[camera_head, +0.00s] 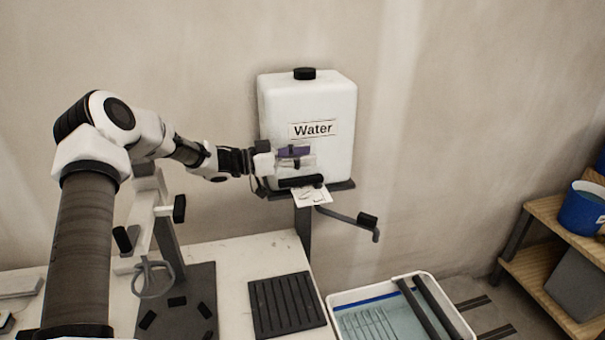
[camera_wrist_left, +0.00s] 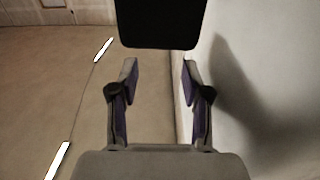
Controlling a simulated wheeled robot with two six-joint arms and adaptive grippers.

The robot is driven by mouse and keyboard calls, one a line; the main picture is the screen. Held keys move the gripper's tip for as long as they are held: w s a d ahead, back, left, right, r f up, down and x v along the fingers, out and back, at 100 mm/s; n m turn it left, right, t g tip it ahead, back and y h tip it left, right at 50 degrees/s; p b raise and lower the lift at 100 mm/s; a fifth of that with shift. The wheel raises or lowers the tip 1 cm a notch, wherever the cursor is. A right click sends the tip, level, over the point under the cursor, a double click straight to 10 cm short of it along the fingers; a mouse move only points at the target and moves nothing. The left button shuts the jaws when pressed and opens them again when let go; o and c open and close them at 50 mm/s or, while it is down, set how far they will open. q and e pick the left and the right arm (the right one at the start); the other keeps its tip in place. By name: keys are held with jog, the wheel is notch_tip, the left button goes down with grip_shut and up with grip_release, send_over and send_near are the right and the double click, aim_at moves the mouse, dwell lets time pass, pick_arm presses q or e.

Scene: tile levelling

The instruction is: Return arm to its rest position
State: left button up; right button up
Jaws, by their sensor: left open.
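My left arm comes in from the left in the head view. Its gripper (camera_head: 297,156) is in front of the lower part of the white water tank (camera_head: 335,100). In the left wrist view my left gripper (camera_wrist_left: 160,80) is open, its two purple-lined fingers apart with nothing between them. A pale wall or tank surface lies to the right of the fingers there, with a dark shadow on it. Whether the gripper touches the tank cannot be told. My right gripper is not in view.
The tank sits on a bracket; a lever with a black knob (camera_head: 367,220) is below it. A black ribbed mat (camera_head: 286,305) lies on the white table (camera_head: 235,254). A water tray (camera_head: 336,296) stands at the lower right. Wooden shelves (camera_head: 540,270) with a blue bucket (camera_head: 582,208) are at right.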

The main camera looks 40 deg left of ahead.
pick_arm(q)
notch_tip(320, 180, up, 3)
jog(key=shift+d+r, duration=0.1)
jog(key=shift+r, duration=0.1)
jog(key=shift+f, duration=0.1)
